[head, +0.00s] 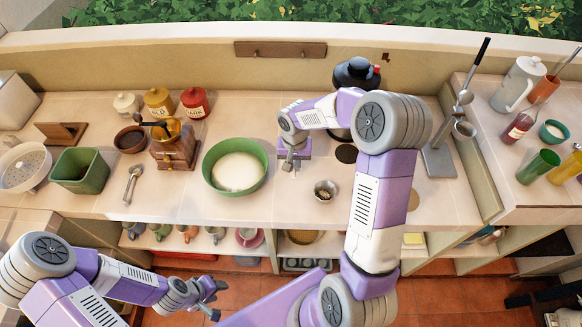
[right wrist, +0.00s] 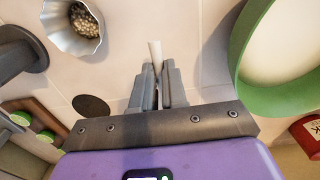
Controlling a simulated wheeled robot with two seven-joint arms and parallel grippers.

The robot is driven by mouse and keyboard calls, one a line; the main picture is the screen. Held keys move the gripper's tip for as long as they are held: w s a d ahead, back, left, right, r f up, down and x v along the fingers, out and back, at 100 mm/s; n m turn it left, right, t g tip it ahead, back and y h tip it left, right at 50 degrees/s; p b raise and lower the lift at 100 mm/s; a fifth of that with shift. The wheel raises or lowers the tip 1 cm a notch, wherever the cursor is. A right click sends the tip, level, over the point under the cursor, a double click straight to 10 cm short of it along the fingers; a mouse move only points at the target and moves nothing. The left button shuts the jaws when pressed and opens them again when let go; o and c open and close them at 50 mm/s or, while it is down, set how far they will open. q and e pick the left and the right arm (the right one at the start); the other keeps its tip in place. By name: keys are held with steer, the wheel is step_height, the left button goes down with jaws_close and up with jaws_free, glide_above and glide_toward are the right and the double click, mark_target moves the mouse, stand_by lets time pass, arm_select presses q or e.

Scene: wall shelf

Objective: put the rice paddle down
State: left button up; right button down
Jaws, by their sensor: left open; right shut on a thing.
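My right gripper (head: 290,166) is over the counter, between a green-rimmed bowl (head: 236,168) and a small metal cup (head: 325,190). It is shut on a pale, slim thing, which I take to be the rice paddle (right wrist: 155,52); only a narrow part shows past the fingertips in the right wrist view. I cannot tell whether it touches the counter. The right gripper also shows in the right wrist view (right wrist: 157,80). My left gripper (head: 214,296) is open, low in front of the counter and away from the paddle.
The cup holds small grains and shows in the right wrist view (right wrist: 75,22). A dark round disc (head: 346,153) lies behind it. A grinder (head: 175,150) and canisters stand left of the bowl. A ladle stand (head: 438,160) is at the right. Bare counter surrounds the cup.

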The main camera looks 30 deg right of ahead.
step_height(320, 180, down, 6)
steer(key=shift+f, duration=0.15)
steer(key=shift+w+f, duration=0.1)
steer(key=shift+f+b, duration=0.1)
steer(key=shift+b, duration=0.2)
steer(key=shift+f, duration=0.1)
steer(key=c, duration=1.2)
jaws_free()
steer(key=shift+o, duration=0.2)
